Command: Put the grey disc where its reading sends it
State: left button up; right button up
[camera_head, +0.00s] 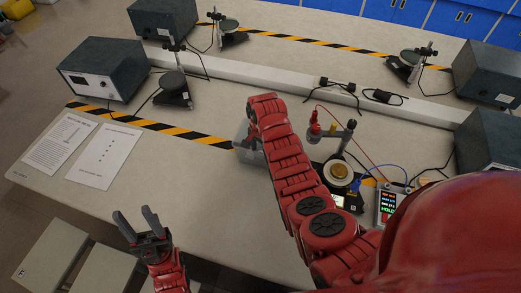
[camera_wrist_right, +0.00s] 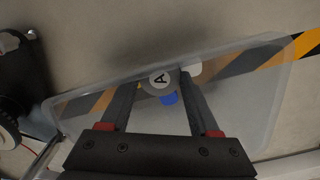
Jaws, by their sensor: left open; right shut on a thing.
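The grey disc (camera_wrist_right: 158,80), marked with a letter A, sits between the fingers of my right gripper (camera_wrist_right: 161,88) in the right wrist view. The gripper is shut on it, over a translucent tray (camera_wrist_right: 265,95); I cannot tell how high. In the head view the tray (camera_head: 241,150) is mostly hidden by my right arm. A meter (camera_head: 389,207) at the right shows coloured lines, the green one seeming to read HOLD. My left gripper (camera_head: 137,216) is open and empty at the table's near left edge.
A blue thing (camera_wrist_right: 169,98) and a white thing (camera_wrist_right: 192,67) show at the tray, near the disc. Two paper sheets (camera_head: 107,155) lie at the left. Grey instrument boxes (camera_head: 103,70), small stands (camera_head: 173,88) and cables stand around. Striped tape crosses the table.

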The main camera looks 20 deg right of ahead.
jog(key=shift+f, duration=0.25)
